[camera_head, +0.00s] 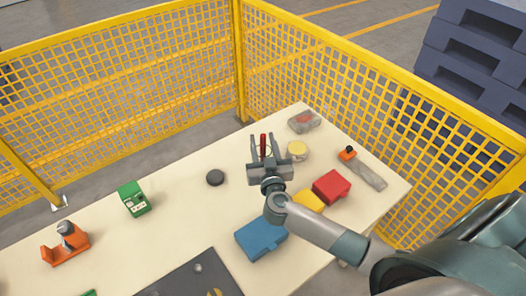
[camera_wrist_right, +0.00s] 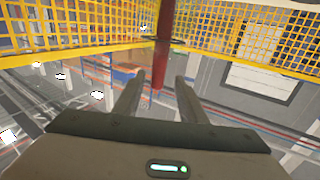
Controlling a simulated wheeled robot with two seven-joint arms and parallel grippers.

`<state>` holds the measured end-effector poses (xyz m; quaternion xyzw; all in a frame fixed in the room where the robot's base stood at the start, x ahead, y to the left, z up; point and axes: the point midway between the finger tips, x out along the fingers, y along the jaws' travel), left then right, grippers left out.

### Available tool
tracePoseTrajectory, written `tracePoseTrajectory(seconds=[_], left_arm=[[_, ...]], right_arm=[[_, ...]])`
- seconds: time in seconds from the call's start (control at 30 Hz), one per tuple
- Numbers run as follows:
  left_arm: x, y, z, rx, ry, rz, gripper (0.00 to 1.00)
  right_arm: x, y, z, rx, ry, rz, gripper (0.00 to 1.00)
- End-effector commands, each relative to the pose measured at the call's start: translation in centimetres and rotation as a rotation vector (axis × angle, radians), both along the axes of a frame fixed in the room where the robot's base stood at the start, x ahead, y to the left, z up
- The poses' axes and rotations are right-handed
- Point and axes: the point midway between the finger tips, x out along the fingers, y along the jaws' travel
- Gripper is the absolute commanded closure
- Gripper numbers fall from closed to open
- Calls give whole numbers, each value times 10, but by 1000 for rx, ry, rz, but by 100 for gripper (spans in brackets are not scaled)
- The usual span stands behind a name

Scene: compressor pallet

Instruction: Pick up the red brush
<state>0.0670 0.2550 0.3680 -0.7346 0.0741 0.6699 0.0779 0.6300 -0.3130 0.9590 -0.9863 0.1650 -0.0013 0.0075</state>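The red brush shows as a slim upright red handle (camera_head: 263,143) near the table's far edge in the head view. In the right wrist view the red handle (camera_wrist_right: 162,45) comes down from the top edge, and its end lies between the fingertips. My right gripper (camera_head: 268,145) is open, with one finger on each side of the handle. The right wrist view also shows its fingers (camera_wrist_right: 160,80) apart, with gaps beside the handle. I cannot make out the brush's bristles. My left gripper is not in view.
The cream table (camera_head: 180,215) holds a red block (camera_head: 331,187), a blue block (camera_head: 261,238), a yellow block (camera_head: 309,201), a yellow-topped round container (camera_head: 297,150), a scraper (camera_head: 362,169) and a black disc (camera_head: 215,177). Yellow mesh fencing (camera_head: 120,75) stands behind the table.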

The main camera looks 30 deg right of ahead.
Motion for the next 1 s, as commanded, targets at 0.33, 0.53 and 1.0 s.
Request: tracePoseTrajectory(seconds=[0.33, 0.53, 1.0], left_arm=[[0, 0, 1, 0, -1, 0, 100], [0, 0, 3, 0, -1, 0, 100], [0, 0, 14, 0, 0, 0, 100]], right_arm=[[6, -2, 0, 1, 1, 0, 62], [10, -4, 1, 1, 0, -1, 62], [53, -23, 5, 1, 1, -1, 62]])
